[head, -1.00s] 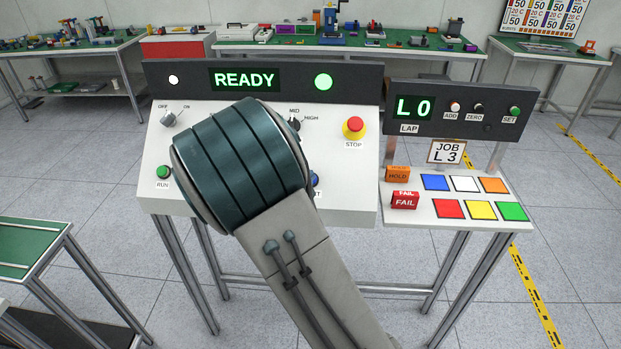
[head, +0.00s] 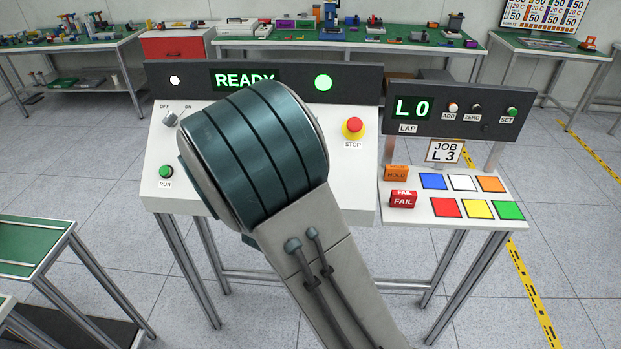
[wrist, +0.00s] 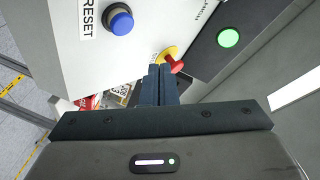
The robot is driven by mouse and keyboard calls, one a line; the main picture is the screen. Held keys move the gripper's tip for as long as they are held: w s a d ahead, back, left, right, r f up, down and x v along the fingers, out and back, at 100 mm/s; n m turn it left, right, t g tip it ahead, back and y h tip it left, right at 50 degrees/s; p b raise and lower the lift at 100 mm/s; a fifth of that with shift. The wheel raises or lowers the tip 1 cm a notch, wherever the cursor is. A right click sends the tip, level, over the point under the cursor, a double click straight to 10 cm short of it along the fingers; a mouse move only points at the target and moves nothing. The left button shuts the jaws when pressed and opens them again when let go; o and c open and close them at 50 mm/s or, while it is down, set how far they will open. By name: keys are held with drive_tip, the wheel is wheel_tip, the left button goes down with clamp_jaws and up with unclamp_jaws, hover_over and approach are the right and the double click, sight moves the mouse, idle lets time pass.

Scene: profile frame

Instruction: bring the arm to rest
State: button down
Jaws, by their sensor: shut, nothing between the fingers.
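My gripper (wrist: 159,84) is shut and empty in the wrist view, its two dark fingers together. Beyond the fingertips the wrist view shows the white console panel (wrist: 135,55) with a blue RESET button (wrist: 121,20) and a red stop button (wrist: 177,66) on a yellow base. I cannot tell from this view how far the fingertips are from the panel. In the head view my arm's raised teal joint covers the middle of the console panel (head: 353,185), and my gripper is hidden behind it.
The console's dark display bar (head: 194,82) reads READY, partly covered, beside a lit green lamp (head: 323,82). To the right, a small stand holds a lap counter (head: 411,108) reading L 0, a JOB L 3 sign (head: 445,151) and coloured pads (head: 433,181). A green-topped table (head: 30,245) stands at left.

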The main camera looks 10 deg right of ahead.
drive_tip(key=s+a+r+n+g+y, duration=0.1)
drive_tip(key=s+a+n+g+y, duration=0.25)
drive_tip(key=n+y, duration=0.55)
drive_tip(key=s+d+r+n+g, duration=0.2)
drive_tip(key=s+n, duration=0.3)
drive_tip(key=s, duration=0.6)
drive_tip(key=s+d+r+n+g, duration=0.1)
drive_tip(key=s+n+g, duration=0.4)
drive_tip(key=s, duration=0.6)
drive_tip(key=shift+s+d+r+y, duration=0.3)
drive_tip(key=shift+s+d+r, duration=0.05)
drive_tip(key=shift+d, duration=0.45)
